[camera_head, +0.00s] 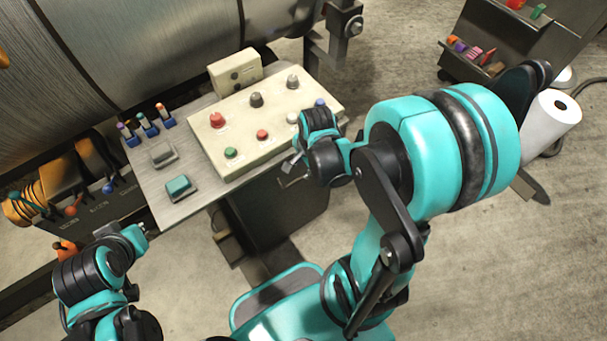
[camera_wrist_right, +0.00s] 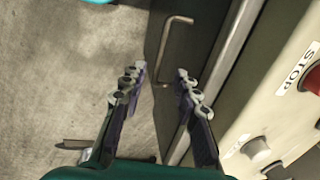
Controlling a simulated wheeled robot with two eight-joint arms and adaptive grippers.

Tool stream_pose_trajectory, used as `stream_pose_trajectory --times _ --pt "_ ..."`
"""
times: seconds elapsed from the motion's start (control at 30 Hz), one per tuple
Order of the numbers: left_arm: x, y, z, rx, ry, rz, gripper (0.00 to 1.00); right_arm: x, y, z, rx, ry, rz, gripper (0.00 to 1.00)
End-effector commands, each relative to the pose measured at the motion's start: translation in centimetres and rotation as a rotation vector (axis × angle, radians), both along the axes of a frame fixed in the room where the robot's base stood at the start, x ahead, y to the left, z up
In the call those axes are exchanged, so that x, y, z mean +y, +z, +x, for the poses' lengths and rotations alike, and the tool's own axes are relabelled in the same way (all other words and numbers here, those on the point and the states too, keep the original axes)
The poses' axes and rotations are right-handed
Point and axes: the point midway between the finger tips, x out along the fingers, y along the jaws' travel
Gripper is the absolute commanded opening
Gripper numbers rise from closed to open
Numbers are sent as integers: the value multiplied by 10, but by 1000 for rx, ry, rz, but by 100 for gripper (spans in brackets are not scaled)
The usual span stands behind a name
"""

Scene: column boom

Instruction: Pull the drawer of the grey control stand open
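The control stand (camera_head: 180,200) has a grey metal top and a dark body under it. The drawer's dark front (camera_wrist_right: 195,45) fills the upper middle of the right wrist view. Its thin bent bar handle (camera_wrist_right: 168,48) lies ahead of the right fingertips; it also shows in the head view (camera_head: 292,182), partly hidden. My right gripper (camera_wrist_right: 160,82) is open and empty, its fingers spread, with the handle beyond the gap and not between them. In the head view the right gripper (camera_head: 292,164) is at the stand's front edge. My left gripper (camera_head: 137,236) is low on the left, away from the drawer.
A cream control box (camera_head: 250,120) with several knobs and buttons sits on the stand. A grey-green block (camera_head: 179,187) and colored markers (camera_head: 143,125) are on the top. A large metal drum (camera_head: 140,50) stands behind. A shelf cart (camera_head: 530,50) is at far right. Floor in front is clear.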

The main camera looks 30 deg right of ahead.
Motion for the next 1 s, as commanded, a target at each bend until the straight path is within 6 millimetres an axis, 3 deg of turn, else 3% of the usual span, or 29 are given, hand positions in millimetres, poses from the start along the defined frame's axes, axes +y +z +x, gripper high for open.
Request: stream_pose_trajectory --times 0.4,0.8,0.93,1.0 --pt "0 -37 0 0 0 0 0 1 -64 12 -1 2 0 31" --pt "0 -39 0 0 0 0 0 1 -72 14 -2 3 0 31" --pt "0 -39 0 0 0 0 0 1 -71 14 -2 3 0 0" --pt "0 -39 0 0 0 0 0 1 -71 14 -2 3 0 0"
